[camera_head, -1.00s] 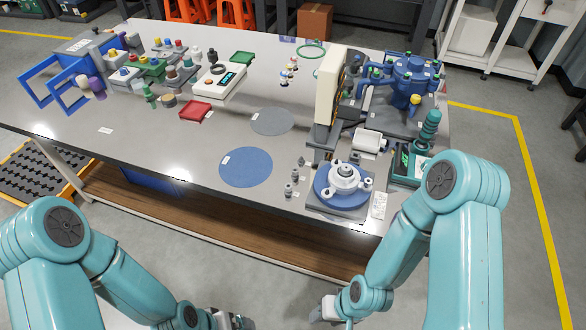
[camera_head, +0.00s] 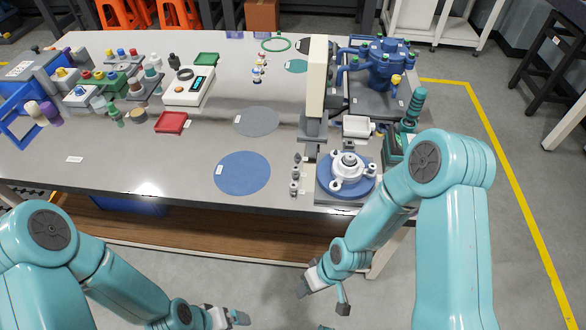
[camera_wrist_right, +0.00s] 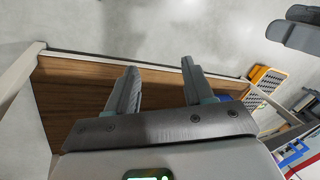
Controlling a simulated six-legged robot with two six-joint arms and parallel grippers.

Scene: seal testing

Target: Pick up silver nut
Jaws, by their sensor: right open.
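Several small silver-grey parts (camera_head: 295,175) stand in a row on the bench, left of a round blue fixture with a white flanged part (camera_head: 351,172). They are too small to tell which one is the silver nut. My right gripper (camera_head: 322,294) is in front of the bench's front edge, apart from those parts. In the right wrist view its two fingers are spread and empty (camera_wrist_right: 158,80). My left gripper (camera_head: 240,318) is at the bottom of the head view, away from the bench; its opening is unclear. The nut is not seen in the wrist view.
The grey bench (camera_head: 120,175) has clear room around a blue disc (camera_head: 242,173) and a grey disc (camera_head: 257,121). A tall cream press (camera_head: 317,78) stands behind the fixture. A red tray (camera_head: 171,123) lies to the left. A wooden shelf (camera_head: 215,236) runs below.

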